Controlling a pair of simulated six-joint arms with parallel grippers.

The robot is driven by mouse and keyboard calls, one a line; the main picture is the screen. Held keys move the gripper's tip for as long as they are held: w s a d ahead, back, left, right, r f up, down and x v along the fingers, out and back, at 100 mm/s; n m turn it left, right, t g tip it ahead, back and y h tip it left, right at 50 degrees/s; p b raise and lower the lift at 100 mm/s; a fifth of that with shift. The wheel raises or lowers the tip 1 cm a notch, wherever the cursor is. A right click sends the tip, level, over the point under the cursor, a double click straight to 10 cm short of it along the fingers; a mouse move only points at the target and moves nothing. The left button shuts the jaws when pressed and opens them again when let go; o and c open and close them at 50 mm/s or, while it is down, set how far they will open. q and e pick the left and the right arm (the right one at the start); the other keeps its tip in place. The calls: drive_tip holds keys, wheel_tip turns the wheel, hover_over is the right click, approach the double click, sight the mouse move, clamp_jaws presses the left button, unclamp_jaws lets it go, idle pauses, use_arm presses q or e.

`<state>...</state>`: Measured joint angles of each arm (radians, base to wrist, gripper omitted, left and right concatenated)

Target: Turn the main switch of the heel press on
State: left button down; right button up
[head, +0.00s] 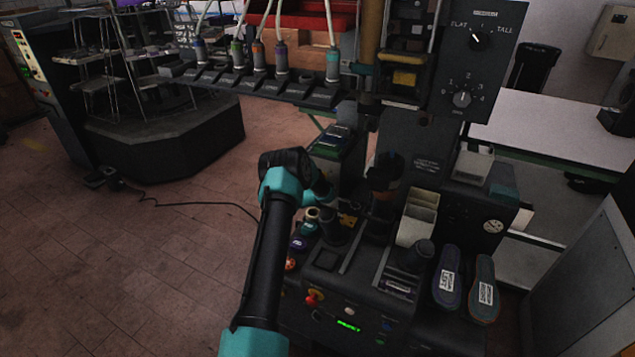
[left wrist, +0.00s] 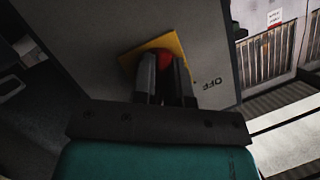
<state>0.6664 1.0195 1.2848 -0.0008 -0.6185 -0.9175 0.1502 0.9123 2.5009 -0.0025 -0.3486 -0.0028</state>
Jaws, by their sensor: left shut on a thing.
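The main switch has a red knob (left wrist: 165,59) on a yellow plate (left wrist: 136,60), fixed to a grey panel (left wrist: 90,40) in the left wrist view. The word OFF is printed on the panel to the right of the plate. My left gripper (left wrist: 166,72) is shut on the red knob, and its dark fingers hide most of it. In the head view my left arm reaches up to the left side of the heel press (head: 325,260), and its fingers cannot be made out. My right gripper is in neither view.
A dial panel (head: 470,60) stands above. Tiled floor (head: 130,260) is open to the left, with a cable across it.

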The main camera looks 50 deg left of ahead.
use_arm(q)
drive_tip(key=shift+r+m+y, duration=0.1)
drive_tip(key=shift+m+y, duration=0.4)
drive_tip(key=shift+m, duration=0.4)
drive_tip(key=c, duration=1.1)
unclamp_jaws()
drive_tip(key=shift+c, duration=0.2)
drive_tip(key=shift+n, duration=0.3)
